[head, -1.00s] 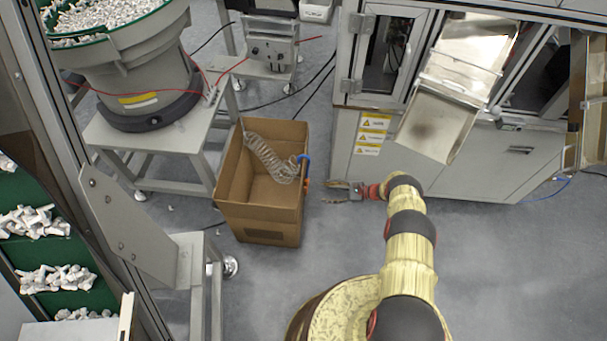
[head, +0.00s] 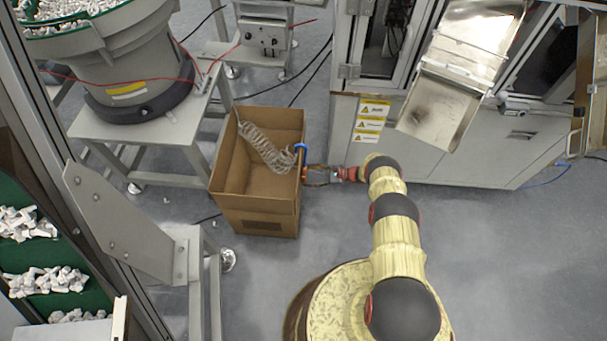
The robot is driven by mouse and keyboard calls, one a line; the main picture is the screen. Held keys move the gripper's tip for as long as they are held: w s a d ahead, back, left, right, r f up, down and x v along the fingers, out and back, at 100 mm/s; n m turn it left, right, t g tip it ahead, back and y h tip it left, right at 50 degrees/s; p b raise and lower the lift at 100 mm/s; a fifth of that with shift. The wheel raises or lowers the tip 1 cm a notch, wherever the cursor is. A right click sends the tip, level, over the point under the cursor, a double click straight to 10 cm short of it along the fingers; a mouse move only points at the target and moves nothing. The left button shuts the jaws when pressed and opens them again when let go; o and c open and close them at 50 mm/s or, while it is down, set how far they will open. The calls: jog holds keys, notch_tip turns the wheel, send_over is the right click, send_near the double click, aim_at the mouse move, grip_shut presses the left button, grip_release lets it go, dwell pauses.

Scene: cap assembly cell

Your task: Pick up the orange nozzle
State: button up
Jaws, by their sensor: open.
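The orange nozzle (head: 304,173) is a small orange piece at the right wall of the cardboard box (head: 257,219), just below a blue part (head: 301,148) at the box rim. A clear coiled hose (head: 262,146) runs inside the box to the blue part. My gripper (head: 309,176) reaches in from the right, level with the nozzle. Its jaws are open, with the fingertips at or very near the nozzle. The view is too small to tell whether the fingers touch it or stand around it.
A grey cabinet with warning labels (head: 370,123) stands behind my arm, with a metal chute (head: 440,105) above it. A bowl feeder (head: 128,62) on a grey stand is at the left. Grey floor (head: 270,265) in front of the box is clear.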

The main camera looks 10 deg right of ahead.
jog(key=shift+c, duration=0.2)
jog(key=c, duration=0.8)
jog(key=shift+c, duration=0.2)
jog(key=shift+d+r, duration=0.1)
jog(key=shift+r, duration=0.1)
